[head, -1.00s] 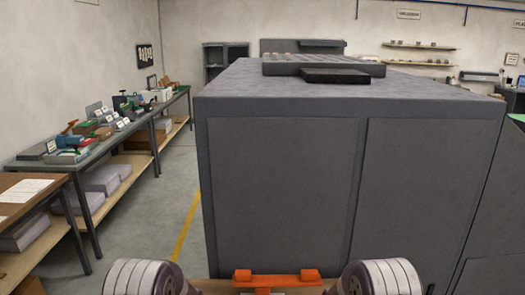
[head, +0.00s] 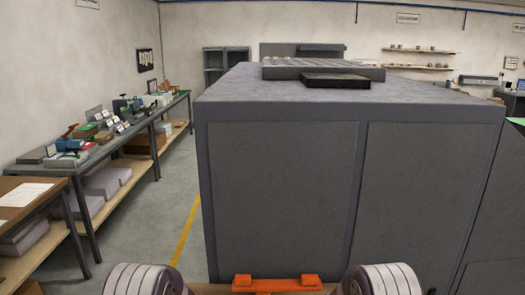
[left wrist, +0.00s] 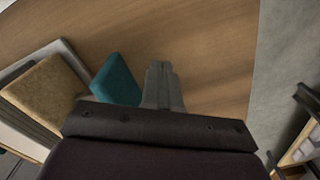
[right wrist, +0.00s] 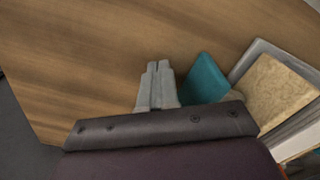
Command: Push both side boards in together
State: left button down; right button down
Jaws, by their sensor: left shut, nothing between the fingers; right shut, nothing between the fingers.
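My left gripper (left wrist: 163,70) is shut and empty in the left wrist view, its grey fingers over a wood-coloured surface (left wrist: 190,35). A teal piece (left wrist: 117,80) lies just left of the fingers, with a tan block (left wrist: 45,92) beyond it. My right gripper (right wrist: 155,70) is shut and empty in the right wrist view, also over a wood-coloured surface (right wrist: 90,50). A teal piece (right wrist: 205,78) is just right of its fingers, beside a tan block (right wrist: 272,92). I cannot tell which pieces are the side boards, or whether the fingertips touch anything. The head view hides both grippers' fingers.
A large dark grey cabinet (head: 285,190) stands straight ahead, with flat slabs (head: 325,68) on top. An orange bracket (head: 277,285) shows at the bottom middle. Benches with goods (head: 75,150) line the left wall. Open floor (head: 150,225) with a yellow line lies between.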

pick_arm(q)
jog(key=shift+d, duration=0.95)
pick_arm(e)
jog(key=shift+a, duration=0.95)
pick_arm(q)
jog(key=shift+d, duration=0.5)
pick_arm(e)
jog(key=shift+a, duration=0.5)
pick_arm(q)
jog(key=shift+d, duration=0.6)
jog(key=shift+w, duration=0.1)
pick_arm(e)
jog(key=shift+a, duration=0.55)
pick_arm(q)
jog(key=shift+a, duration=0.1)
dwell(0.6)
jog(key=shift+a+r, duration=0.35)
jog(key=shift+a, duration=0.45)
jog(key=shift+a+r, duration=0.3)
jog(key=shift+a, duration=0.55)
jog(key=shift+a+r, duration=0.35)
jog(key=shift+a, duration=0.45)
